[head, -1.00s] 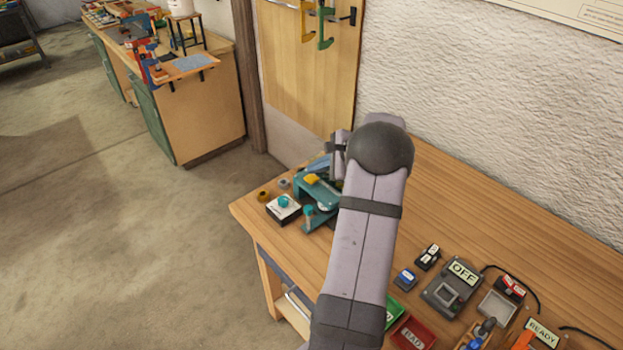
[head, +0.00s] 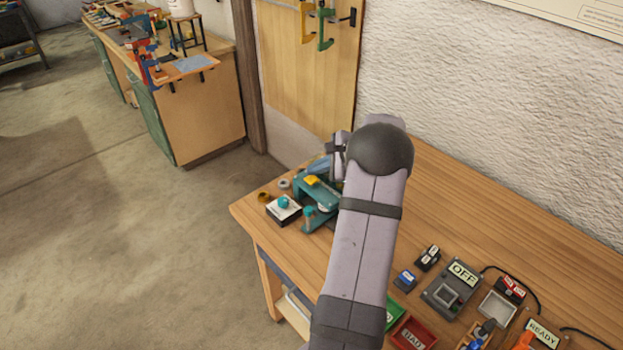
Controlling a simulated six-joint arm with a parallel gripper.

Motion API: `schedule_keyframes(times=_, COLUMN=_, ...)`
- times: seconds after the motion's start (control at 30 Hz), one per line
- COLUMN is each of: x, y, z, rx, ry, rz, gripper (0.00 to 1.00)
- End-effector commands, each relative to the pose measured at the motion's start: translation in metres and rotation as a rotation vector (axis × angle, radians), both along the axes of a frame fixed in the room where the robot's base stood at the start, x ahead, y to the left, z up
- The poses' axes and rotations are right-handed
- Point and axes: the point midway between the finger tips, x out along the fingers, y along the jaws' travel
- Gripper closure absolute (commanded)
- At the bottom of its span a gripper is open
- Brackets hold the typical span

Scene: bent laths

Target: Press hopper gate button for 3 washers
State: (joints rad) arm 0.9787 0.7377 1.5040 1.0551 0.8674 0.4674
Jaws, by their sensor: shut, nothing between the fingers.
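A small dark box with a white top and a round teal knob (head: 284,203) stands near the left end of the bench; it may be the gate button, but its label is too small to read. Beside it, a teal device (head: 318,192) with a yellow part on top is partly covered by my arm. I cannot tell whether it is the hopper. No loose washers can be made out. My arm reaches over the bench, and its wrist shows only in part beside the dark joint. My gripper's fingers are hidden behind the arm.
Two small rings or rolls (head: 264,197) lie by the box at the bench's left edge. An OFF sign device (head: 449,296), a red BAD tray (head: 413,333), a READY sign (head: 542,333) and cables occupy the front right. The wooden bench (head: 470,215) is clear along the wall.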

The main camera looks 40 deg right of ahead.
Motion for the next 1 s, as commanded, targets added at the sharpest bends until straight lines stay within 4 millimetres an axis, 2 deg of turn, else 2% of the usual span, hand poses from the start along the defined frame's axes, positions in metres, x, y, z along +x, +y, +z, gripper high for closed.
schedule_keyframes(times=0.67, x=0.0, y=0.0, z=-0.0002, rx=0.0, ry=0.0, rz=0.0, gripper=1.0)
schedule_keyframes(times=1.0, x=0.0, y=0.0001, z=-0.0088, rx=0.0, ry=0.0, rz=0.0, gripper=1.0)
